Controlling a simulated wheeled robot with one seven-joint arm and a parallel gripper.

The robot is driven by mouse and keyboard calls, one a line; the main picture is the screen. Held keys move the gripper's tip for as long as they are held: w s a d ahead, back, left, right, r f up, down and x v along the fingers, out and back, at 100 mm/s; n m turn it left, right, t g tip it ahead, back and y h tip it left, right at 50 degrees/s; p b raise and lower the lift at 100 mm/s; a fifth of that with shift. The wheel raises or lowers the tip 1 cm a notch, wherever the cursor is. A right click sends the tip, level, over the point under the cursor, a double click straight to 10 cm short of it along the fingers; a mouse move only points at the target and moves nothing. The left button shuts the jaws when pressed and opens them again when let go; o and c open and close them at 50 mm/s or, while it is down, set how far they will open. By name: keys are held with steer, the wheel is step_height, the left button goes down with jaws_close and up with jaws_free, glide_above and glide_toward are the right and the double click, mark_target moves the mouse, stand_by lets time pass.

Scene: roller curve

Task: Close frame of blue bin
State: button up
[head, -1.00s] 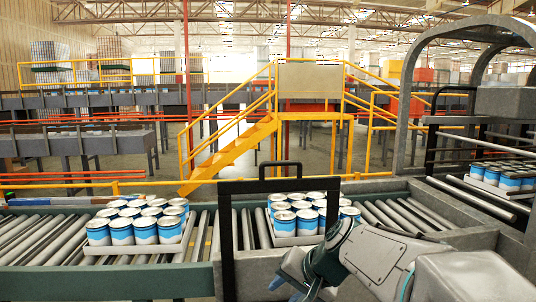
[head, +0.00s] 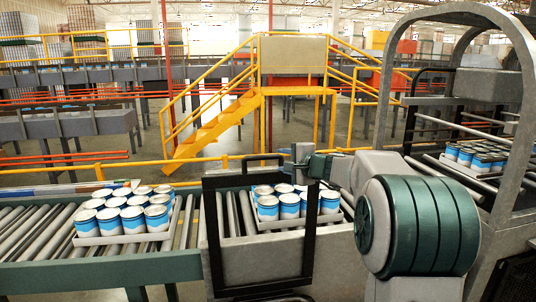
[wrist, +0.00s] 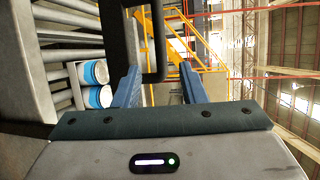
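A black rectangular frame with a loop handle on top (head: 211,245) stands upright at the roller conveyor in the head view. Its handle also shows close up in the wrist view (wrist: 155,40). My gripper (wrist: 159,68) has two blue fingers standing apart, with the lower end of the black handle between them in the picture. I cannot tell whether they touch it. In the head view my gripper is small, at the frame's top right by the handle, partly hidden by my arm. I see no bin that is clearly blue.
Trays of blue-and-white cans stand on the rollers left of the frame (head: 122,218), behind it (head: 289,206) and at far right (head: 478,156). A grey metal arch (head: 398,75) rises at right. Yellow stairs (head: 222,125) stand behind the conveyor.

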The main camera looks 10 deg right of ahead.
mark_target(269, 158)
steer(key=p+x, duration=0.3)
steer(key=x, duration=0.6)
steer(key=shift+w+a+p, duration=0.15)
steer(key=shift+w+p, duration=0.1)
steer(key=shift+p, duration=0.1)
